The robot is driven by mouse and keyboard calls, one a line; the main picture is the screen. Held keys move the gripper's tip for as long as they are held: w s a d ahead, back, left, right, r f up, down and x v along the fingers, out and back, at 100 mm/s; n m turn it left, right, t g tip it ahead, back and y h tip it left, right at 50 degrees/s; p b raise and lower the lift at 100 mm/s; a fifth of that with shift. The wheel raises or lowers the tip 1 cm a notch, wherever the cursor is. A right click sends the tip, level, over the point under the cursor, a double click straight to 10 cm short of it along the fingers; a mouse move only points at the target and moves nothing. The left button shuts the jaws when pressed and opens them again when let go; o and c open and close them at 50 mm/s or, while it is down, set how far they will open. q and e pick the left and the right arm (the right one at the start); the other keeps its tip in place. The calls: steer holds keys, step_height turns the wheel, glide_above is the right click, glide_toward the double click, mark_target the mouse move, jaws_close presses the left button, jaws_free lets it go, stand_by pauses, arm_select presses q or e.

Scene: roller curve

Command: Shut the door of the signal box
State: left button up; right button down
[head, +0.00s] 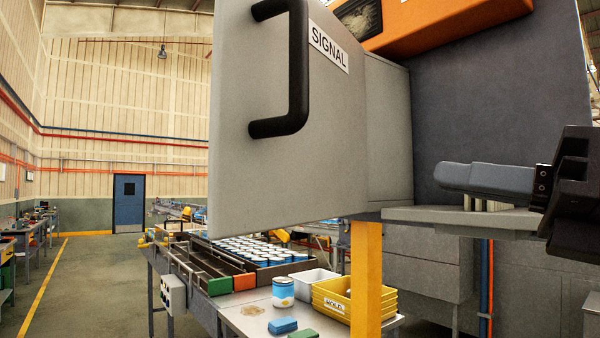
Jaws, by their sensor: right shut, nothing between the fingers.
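The signal box door (255,150) is a light grey panel with a black bar handle (297,70) and a SIGNAL label (328,47). It stands open in the head view, its outer face towards me. Part of the grey box body (390,130) shows just right of the door; the door hides the rest. My right gripper (442,176) comes in from the right edge. Its fingers are closed together, point left and hold nothing. In the picture it is right of the door and box, with a gap to the door. My left gripper is not in view.
An orange housing with a dark screen (430,18) sits above the box. A grey ledge (450,216) lies below my right gripper. A yellow post (366,270) stands under the door. A bench below holds a can (283,292), yellow bins (335,306) and blocks. Open floor lies left.

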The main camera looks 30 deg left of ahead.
steer(key=s+a+r+n+g+h, duration=0.1)
steer(key=s+r+n+g+h, duration=0.1)
steer(key=s+n, duration=0.45)
steer(key=m+p, duration=0.1)
steer(key=p, duration=0.6)
glide_toward(239, 162)
steer(key=a, duration=0.6)
steer(key=shift+r, duration=0.1)
steer(key=shift+a, duration=0.45)
